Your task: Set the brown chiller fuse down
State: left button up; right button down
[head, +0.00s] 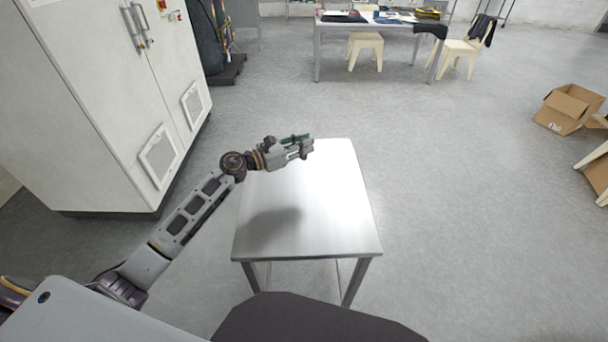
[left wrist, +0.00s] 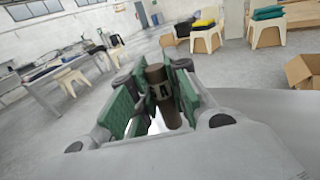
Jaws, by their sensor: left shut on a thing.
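My left gripper (head: 302,148) reaches in from the left, over the far part of a bare metal table (head: 318,215). In the left wrist view my left gripper (left wrist: 160,98) has its green-padded fingers shut on the brown chiller fuse (left wrist: 157,76), a brown cylinder with a dark band and a small marking. The fuse's lower part is hidden between the fingers. In the head view the fuse is too small to make out clearly. A shadow falls on the table top to the left of its middle, and the gripper appears to be above the surface. My right gripper is out of view.
A tall white cabinet (head: 100,90) stands at the left. A work table (head: 390,25) with chairs (head: 457,50) is at the back. An open cardboard box (head: 567,110) lies on the floor at the right. The metal table top is otherwise clear.

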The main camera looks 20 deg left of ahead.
aim_at(304, 159)
pick_arm(q)
notch_tip(304, 159, down, 5)
jog(key=shift+r, duration=0.2)
jog(key=shift+f+b, duration=0.3)
jog(key=shift+f, duration=0.05)
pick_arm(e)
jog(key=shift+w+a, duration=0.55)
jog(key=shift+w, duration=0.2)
pick_arm(q)
jog(key=shift+f, duration=0.1)
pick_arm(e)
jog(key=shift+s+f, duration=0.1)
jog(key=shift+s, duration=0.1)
pick_arm(q)
jog(key=shift+f, duration=0.2)
notch_tip(304, 159, down, 3)
jog(key=shift+r, duration=0.2)
jog(key=shift+f, duration=0.25)
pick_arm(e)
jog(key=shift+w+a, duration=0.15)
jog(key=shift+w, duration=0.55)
